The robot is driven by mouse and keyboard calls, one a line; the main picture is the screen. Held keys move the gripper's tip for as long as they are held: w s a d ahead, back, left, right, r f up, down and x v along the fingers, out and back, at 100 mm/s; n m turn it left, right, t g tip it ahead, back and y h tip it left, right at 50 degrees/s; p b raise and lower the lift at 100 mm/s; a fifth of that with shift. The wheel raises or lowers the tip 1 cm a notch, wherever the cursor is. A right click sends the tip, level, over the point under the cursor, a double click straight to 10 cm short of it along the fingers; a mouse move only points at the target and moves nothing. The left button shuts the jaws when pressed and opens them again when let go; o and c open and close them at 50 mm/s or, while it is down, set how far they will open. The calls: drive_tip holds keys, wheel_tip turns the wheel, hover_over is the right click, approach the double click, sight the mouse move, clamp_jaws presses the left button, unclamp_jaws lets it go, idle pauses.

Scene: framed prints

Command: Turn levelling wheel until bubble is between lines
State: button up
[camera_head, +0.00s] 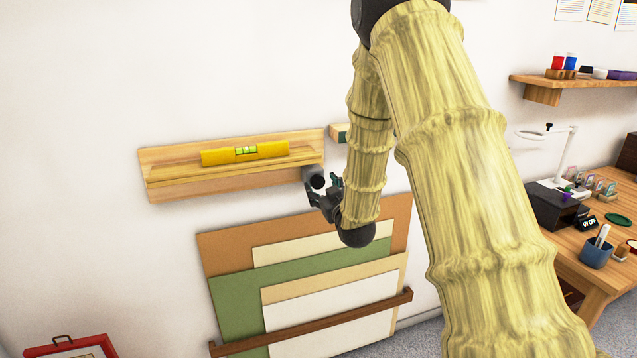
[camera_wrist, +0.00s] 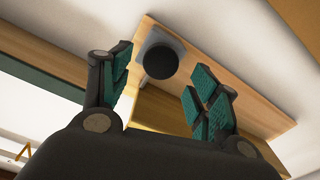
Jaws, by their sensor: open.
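A yellow spirit level (camera_head: 245,153) with a green vial (camera_head: 246,151) lies on a wooden wall ledge (camera_head: 170,183). The bubble is too small to place against the lines. The dark round levelling wheel (camera_head: 314,179) sits at the ledge's right end, low down. In the wrist view the wheel (camera_wrist: 160,62) shows as a black knob ahead of my gripper, between the fingers' directions. My gripper (camera_wrist: 160,88) is open, with teal-padded fingers spread to either side and nothing held. In the head view my gripper (camera_head: 328,194) is just right of and below the wheel; whether it touches cannot be told.
Framing boards (camera_head: 235,300) lean on the wall below the ledge behind a brown rail (camera_head: 330,325). A small shelf piece (camera_head: 338,132) is right of the ledge. A desk (camera_head: 590,262) with a lamp and tools stands at the right.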

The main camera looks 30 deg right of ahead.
sight(318, 183)
drive_tip(key=shift+x, duration=1.9)
drive_tip(key=c, duration=1)
drive_tip(key=shift+f+n, duration=0.1)
drive_tip(key=shift+n, duration=0.3)
drive_tip(key=n+b, duration=0.1)
drive_tip(key=n, duration=0.1)
drive_tip(key=shift+n, duration=0.3)
drive_tip(key=shift+n+b, duration=0.7)
drive_tip(key=shift+n, duration=0.5)
